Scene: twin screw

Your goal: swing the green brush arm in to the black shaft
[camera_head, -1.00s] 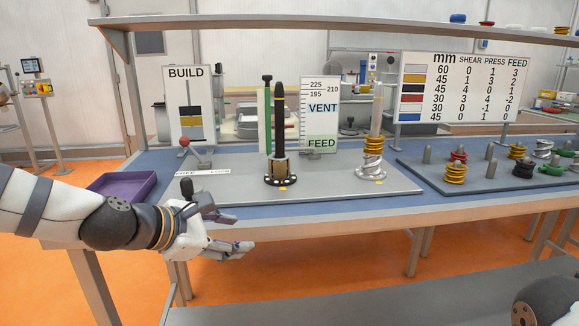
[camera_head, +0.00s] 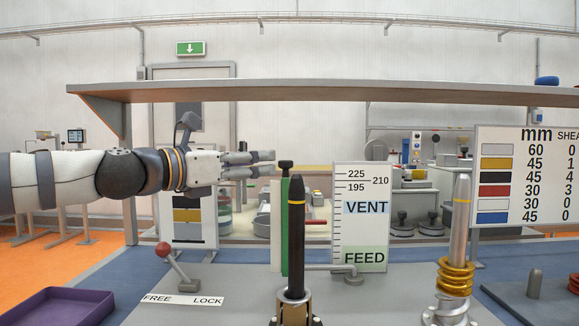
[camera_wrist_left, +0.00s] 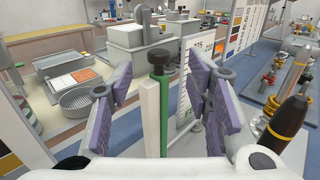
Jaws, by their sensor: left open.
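The green brush arm (camera_head: 285,230) stands upright with a black knob on top, just left of the black shaft (camera_head: 297,245), which has a yellow band. A gap between the two cannot be judged surely. My left gripper (camera_head: 270,163) is open and level with the knob, its fingertips just left of it in the head view. In the left wrist view the brush arm (camera_wrist_left: 163,110) shows between the spread purple-padded fingers, and the black shaft (camera_wrist_left: 287,122) stands to the right, outside them. My right gripper is out of view.
A red-knobbed lever (camera_head: 174,265) leans left over a FREE/LOCK label (camera_head: 182,300). A VENT/FEED scale board (camera_head: 361,220) stands behind right. A silver shaft (camera_head: 459,220) with yellow coils stands further right. A purple tray (camera_head: 60,308) is lower left; a shelf (camera_head: 330,93) crosses above.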

